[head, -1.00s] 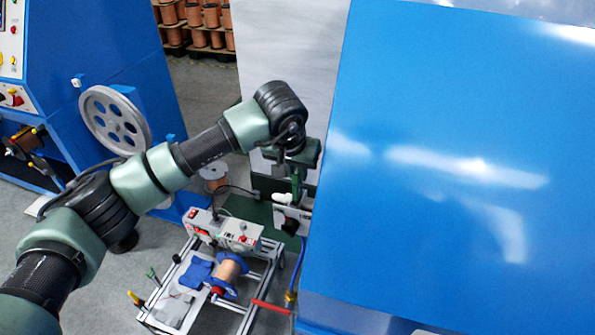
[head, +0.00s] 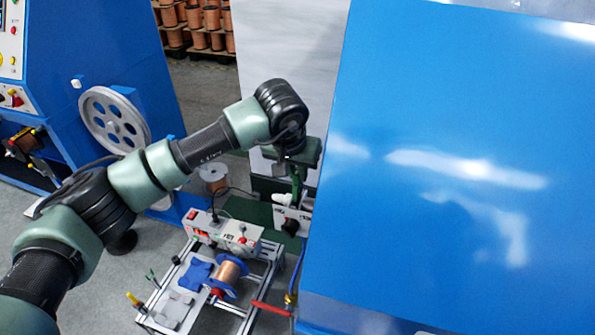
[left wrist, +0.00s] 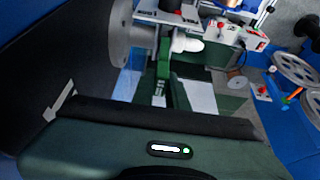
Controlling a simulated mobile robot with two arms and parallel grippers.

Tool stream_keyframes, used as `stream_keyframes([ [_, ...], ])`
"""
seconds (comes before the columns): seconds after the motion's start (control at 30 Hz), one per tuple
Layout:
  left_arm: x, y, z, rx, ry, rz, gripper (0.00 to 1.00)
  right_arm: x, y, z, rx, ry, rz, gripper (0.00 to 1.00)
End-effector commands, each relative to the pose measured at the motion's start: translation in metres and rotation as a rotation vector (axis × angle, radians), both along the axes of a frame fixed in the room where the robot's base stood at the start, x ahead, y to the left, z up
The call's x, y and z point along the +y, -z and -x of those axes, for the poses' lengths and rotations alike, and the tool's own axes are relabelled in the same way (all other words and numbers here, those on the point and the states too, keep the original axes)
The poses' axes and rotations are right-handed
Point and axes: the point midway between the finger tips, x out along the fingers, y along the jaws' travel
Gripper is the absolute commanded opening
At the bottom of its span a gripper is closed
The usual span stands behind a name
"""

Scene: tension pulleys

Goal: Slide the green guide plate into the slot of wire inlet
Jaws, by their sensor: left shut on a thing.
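My left gripper (head: 296,160) hangs over the small grey machine beside the large blue housing. It is shut on the green guide plate (head: 297,186), a narrow green strip that points down. In the left wrist view the plate (left wrist: 162,72) runs away from my gripper body toward grey and white machine parts. The white fitting (head: 283,198) is close beside the plate's lower end. The slot of the wire inlet cannot be made out, and I cannot tell whether the plate touches it. The fingertips are mostly hidden. My right gripper is not in view.
The large blue housing (head: 450,160) stands close on the right of my gripper. A frame cart with a copper spool (head: 229,270) and a control box (head: 222,232) stands below. A blue machine with a grey wheel (head: 113,122) is on the left.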

Motion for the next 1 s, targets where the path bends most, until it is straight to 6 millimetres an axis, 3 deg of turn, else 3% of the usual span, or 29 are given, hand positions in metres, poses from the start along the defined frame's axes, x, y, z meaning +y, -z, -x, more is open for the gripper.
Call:
stream_keyframes([
  [1.0, 0.0, 0.002, 0.0, -0.001, 0.0, 0.0, 0.0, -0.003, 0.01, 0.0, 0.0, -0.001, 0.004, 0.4],
])
